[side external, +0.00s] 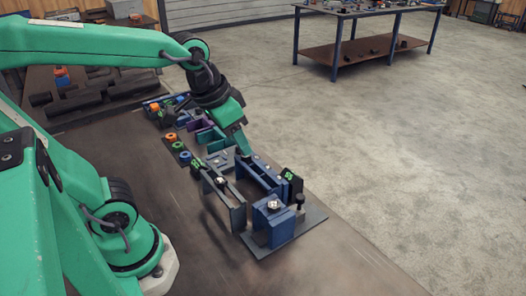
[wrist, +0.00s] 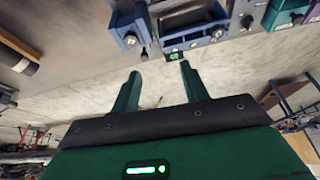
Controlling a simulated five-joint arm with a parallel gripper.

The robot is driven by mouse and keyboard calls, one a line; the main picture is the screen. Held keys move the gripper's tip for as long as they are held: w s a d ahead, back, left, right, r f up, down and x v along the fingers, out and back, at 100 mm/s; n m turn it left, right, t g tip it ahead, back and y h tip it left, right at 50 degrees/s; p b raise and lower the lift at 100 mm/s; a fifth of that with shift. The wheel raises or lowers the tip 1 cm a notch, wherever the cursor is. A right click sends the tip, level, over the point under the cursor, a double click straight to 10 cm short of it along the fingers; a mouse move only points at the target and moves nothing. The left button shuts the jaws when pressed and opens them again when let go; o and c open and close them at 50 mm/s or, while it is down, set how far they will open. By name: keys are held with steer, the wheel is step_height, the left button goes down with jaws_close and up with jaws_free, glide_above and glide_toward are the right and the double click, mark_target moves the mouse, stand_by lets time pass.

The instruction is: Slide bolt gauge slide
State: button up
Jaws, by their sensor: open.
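I cannot tell for certain which part is the bolt gauge slide. A blue fixture with a long slot (side external: 262,178) stands on the bench in the side view. A blue block with a shiny bolt head on top (side external: 270,222) sits at its near end on a dark plate (side external: 290,235). My gripper (side external: 243,152) points down at the far end of the slotted fixture. In the wrist view my gripper (wrist: 160,75) has its two green fingers apart with nothing between them. A small green-lit display (wrist: 174,56) shows just beyond the fingertips, beside blue fixture parts (wrist: 195,38).
A grey upright frame (side external: 225,203) stands left of the slotted fixture. A black knob post (side external: 299,200) and a green-lit tag (side external: 290,177) stand to its right. Orange and green rings (side external: 178,146) and purple and green parts lie further back. The front of the bench (side external: 200,260) is bare.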

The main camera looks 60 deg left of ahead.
steer(key=w+d+f+m+g, duration=0.1)
steer(key=w+d+f+g, duration=0.15)
steer(key=w, duration=0.55)
steer(key=m+g, duration=0.1)
steer(key=g, duration=0.1)
glide_above(300, 196)
step_height(300, 196, down, 7)
steer(key=shift+f, duration=0.1)
steer(key=shift+f, duration=3.8)
jaws_close()
